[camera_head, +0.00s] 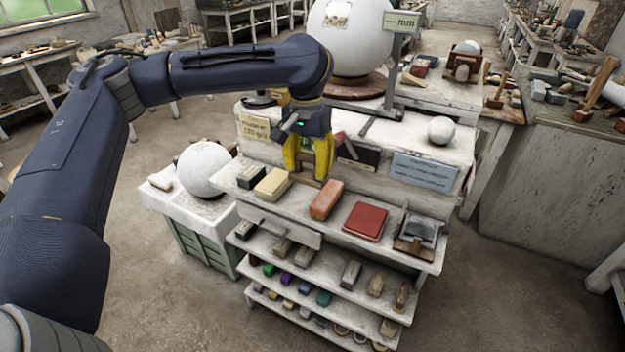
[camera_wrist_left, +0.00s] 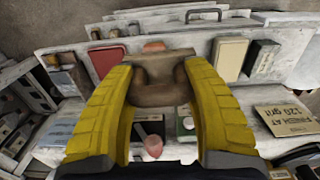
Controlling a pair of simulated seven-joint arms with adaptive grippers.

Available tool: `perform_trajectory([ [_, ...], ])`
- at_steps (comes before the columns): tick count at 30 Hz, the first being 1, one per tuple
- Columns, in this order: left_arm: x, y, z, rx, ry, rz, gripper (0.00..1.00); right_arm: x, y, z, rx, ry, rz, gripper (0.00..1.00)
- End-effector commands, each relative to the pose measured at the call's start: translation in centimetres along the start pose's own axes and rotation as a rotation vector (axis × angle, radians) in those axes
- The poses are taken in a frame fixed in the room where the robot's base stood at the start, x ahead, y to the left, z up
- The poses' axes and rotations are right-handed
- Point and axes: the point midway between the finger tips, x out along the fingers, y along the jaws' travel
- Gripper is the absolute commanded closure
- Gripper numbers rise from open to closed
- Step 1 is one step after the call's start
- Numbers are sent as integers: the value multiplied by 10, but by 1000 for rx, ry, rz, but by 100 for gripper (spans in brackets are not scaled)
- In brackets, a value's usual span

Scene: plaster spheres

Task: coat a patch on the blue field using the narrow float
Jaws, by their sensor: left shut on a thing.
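My left gripper (camera_head: 308,158) has yellow fingers and hangs over the back of the top shelf of the white stand. In the left wrist view my left gripper (camera_wrist_left: 158,110) is shut on a brown wooden tool (camera_wrist_left: 158,82), with a finger on each side. I cannot tell for certain that this is the narrow float; its working face is hidden. The large white sphere (camera_head: 340,48) stands behind the gripper, with a small pale, bluish-edged patch (camera_head: 338,15) near its top. I cannot tell whether that is the blue field. My right gripper is not in view.
The top shelf holds a black block (camera_head: 251,177), a cream block (camera_head: 272,184), an orange-red block (camera_head: 326,199), a red pad (camera_head: 365,221) and a grey-topped tool (camera_head: 415,235). Lower shelves hold several small blocks. A sign (camera_head: 400,22) stands on a post beside the large sphere.

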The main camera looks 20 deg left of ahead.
Motion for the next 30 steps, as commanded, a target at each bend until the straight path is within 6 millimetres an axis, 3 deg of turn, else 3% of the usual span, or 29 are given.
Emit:
perform_trajectory([
  [5,12,-34,-25,-186,2,4,87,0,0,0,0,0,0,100],
  [12,32,-99,-57,-519,2,-4,87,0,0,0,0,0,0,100],
  [18,40,-139,-71,-731,0,-10,87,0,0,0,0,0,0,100],
  [24,42,-157,-76,-836,0,-13,87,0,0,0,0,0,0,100],
  [30,54,-159,-77,-853,-3,-13,87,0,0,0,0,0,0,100],
])
